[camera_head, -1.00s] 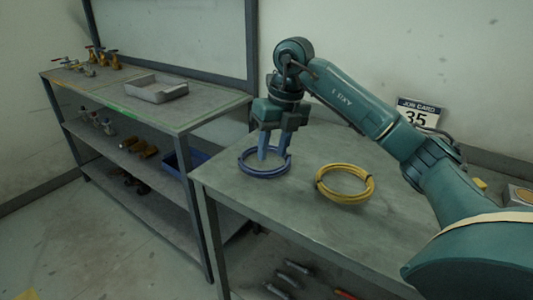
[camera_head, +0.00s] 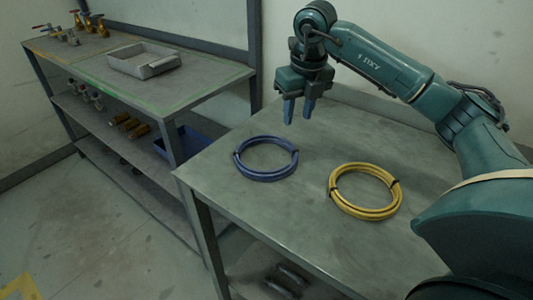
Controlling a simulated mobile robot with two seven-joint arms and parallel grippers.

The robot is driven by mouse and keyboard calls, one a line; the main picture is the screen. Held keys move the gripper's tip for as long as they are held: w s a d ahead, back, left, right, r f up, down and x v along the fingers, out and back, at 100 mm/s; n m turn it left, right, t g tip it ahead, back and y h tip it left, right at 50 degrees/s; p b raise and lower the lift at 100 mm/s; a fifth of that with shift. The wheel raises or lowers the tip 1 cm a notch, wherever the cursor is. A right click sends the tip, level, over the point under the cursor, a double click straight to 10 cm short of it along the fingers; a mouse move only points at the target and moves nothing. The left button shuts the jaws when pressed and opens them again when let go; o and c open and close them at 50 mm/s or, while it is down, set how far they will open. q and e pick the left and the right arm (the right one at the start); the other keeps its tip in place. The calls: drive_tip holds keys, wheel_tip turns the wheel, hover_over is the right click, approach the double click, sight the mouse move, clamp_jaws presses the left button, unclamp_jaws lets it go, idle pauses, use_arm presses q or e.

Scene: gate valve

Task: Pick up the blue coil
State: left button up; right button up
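The blue coil (camera_head: 265,176) lies flat on the grey table (camera_head: 270,220), near its left edge, with a dark tie on its right side. My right gripper (camera_head: 299,113) hangs above the table, up and to the right of the blue coil and apart from it. Its two fingers point down with a gap between them; it is open and empty. My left gripper is not in view.
A yellow coil (camera_head: 366,213) lies on the table right of the blue one. A shelf bench (camera_head: 200,92) at the left bears a grey tray (camera_head: 145,62) and several valves. The table front is clear.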

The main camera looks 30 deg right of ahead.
sight(291, 143)
drive_tip(key=f, duration=0.3)
drive_tip(key=w+f, duration=0.1)
drive_tip(key=f, duration=0.5)
drive_tip(key=shift+w+a, duration=0.1)
drive_tip(key=shift+w, duration=0.15)
drive_tip(key=shift+c, duration=0.2)
clamp_jaws()
